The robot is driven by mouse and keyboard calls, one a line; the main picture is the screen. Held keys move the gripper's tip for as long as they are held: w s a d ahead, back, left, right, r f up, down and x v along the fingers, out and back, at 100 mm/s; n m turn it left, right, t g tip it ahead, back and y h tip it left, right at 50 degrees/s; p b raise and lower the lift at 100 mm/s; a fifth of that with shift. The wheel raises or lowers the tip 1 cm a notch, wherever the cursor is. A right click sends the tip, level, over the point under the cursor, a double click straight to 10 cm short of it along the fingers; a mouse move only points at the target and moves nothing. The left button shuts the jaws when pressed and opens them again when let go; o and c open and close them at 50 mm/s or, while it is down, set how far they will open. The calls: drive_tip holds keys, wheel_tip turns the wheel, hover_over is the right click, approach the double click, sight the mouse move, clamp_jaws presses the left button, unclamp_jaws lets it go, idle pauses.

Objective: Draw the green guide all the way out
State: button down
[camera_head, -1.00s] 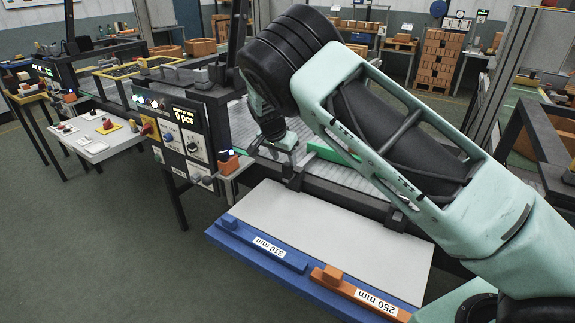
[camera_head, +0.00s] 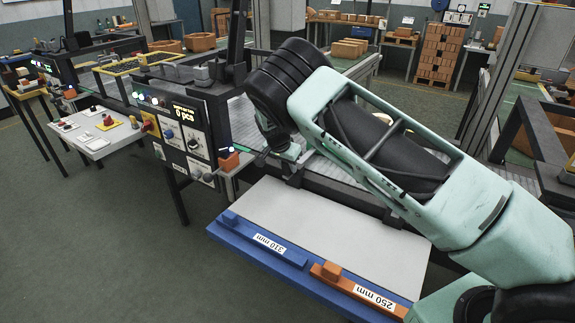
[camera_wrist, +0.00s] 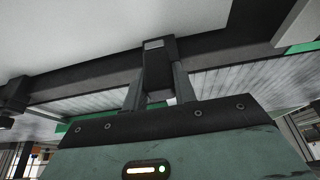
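The green guide shows only in slivers in the head view, a short strip (camera_head: 305,155) just right of my gripper (camera_head: 287,158), above the conveyor's near side rail. My arm hides most of the conveyor behind it. In the wrist view, green strips show at the right (camera_wrist: 302,47) and at the left near the gripper body (camera_wrist: 68,130). The two fingers of my gripper (camera_wrist: 158,88) stand on either side of a dark bracket block (camera_wrist: 158,65) on the rail. Whether they are closed on anything cannot be made out.
A white board (camera_head: 325,235) with a blue edge lies in front of the conveyor. A blue bar (camera_head: 265,243) marked 310 mm and an orange bar (camera_head: 358,288) marked 250 mm lie on its edge. A control panel (camera_head: 188,135) stands close to the left of my gripper.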

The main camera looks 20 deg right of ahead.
drive_tip(key=s+a, duration=0.7)
drive_tip(key=a, duration=0.3)
drive_tip(key=shift+s+a+b, duration=0.3)
drive_tip(key=shift+s+a, duration=0.05)
drive_tip(key=c, duration=1.1)
unclamp_jaws()
drive_tip(key=shift+s+a, duration=0.1)
drive_tip(key=b+v, duration=0.3)
drive_tip(key=v, duration=1.4)
drive_tip(key=shift+r, duration=0.25)
